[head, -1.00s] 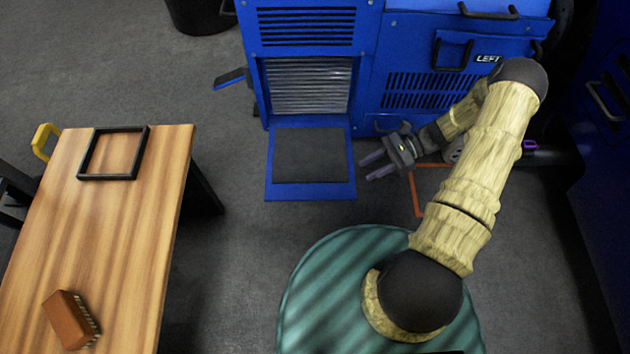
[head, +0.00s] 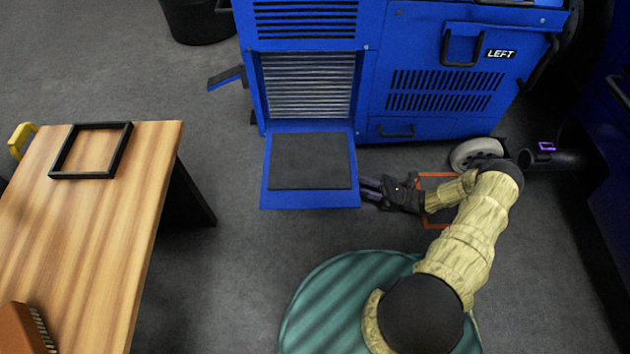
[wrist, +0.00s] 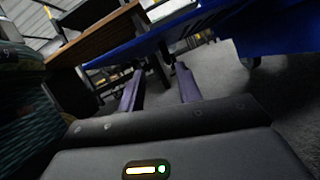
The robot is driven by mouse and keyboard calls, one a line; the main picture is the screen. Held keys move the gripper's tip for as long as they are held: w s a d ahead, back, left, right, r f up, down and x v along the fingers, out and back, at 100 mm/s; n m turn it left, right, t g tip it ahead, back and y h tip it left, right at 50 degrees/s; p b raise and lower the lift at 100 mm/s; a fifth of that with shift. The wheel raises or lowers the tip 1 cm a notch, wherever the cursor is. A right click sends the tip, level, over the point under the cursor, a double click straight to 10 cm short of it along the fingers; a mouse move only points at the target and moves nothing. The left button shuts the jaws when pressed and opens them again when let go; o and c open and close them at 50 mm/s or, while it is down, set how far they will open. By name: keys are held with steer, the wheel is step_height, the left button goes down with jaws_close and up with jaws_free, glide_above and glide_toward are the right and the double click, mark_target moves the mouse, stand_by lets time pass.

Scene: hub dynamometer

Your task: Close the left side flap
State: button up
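The side flap (head: 265,195) is a blue panel with a dark grey inner pad. It hangs open, folded outward and low from the bottom of a ribbed opening (head: 308,85) on the blue machine marked LEFT. My gripper (head: 368,189) is at the flap's right edge, fingers pointing left towards it. Whether they touch cannot be told. In the wrist view my gripper's two purple fingers (wrist: 158,88) are apart with nothing held between them. A blue surface (wrist: 215,25), likely the flap, crosses above the fingers there.
A wooden table (head: 90,230) with a black frame (head: 122,150) and a brown brush (head: 20,330) stands at left. A caster wheel (head: 474,152) and a dark pipe (head: 555,158) are right of my gripper. An orange floor marking (head: 436,180) lies under my arm. Floor left of the flap is clear.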

mark_target(315, 181)
steer(key=a+p, duration=0.1)
steer(key=a, duration=0.3)
steer(key=w+a+p, duration=0.1)
steer(key=a, duration=0.4)
steer(key=w+a+r+p, duration=0.1)
steer(key=a, duration=0.4)
steer(key=shift+a+p, duration=0.25)
steer(key=shift+p, duration=0.1)
steer(key=shift+c, duration=0.4)
jaws_close()
